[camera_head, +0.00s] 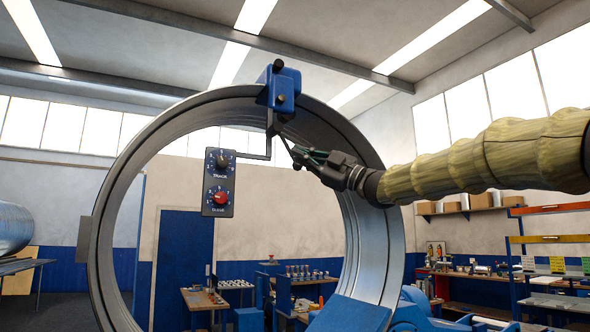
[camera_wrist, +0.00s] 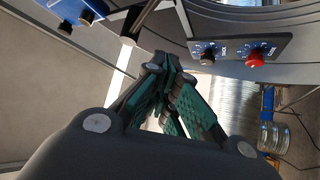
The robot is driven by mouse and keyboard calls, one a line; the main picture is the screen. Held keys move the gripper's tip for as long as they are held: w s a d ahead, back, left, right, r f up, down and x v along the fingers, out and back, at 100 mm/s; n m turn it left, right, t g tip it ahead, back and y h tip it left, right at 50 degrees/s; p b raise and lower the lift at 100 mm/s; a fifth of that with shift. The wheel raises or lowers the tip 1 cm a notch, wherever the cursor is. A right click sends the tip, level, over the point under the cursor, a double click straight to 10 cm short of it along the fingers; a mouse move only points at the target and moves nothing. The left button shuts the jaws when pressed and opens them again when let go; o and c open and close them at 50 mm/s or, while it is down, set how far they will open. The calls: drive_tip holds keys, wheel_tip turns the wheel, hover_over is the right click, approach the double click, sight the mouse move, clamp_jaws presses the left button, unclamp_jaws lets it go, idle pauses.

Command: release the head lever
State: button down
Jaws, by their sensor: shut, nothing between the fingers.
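The blue head (camera_head: 283,88) is clamped over the top rim of the large metal duct ring. Dark knobs show at its top and front, and a dark bar (camera_head: 270,122) hangs below it. I cannot tell for sure which part is the lever. My gripper (camera_head: 296,155) is shut and empty, just below and right of the head, inside the ring. In the wrist view, my gripper's green-padded fingers (camera_wrist: 160,62) are together. The blue head (camera_wrist: 75,8) is at the top left there.
A control panel (camera_head: 219,182) with a black dial and a red dial hangs left of my gripper on an angled arm. It also shows in the wrist view (camera_wrist: 236,50). The metal ring (camera_head: 120,205) surrounds the work space. Benches and shelves stand behind.

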drive_tip(key=s+d+b, duration=0.1)
drive_tip(key=d+b, duration=0.1)
drive_tip(key=d, duration=0.4)
drive_tip(key=shift+d+r, duration=0.2)
drive_tip(key=shift+r, duration=0.05)
idle(0.3)
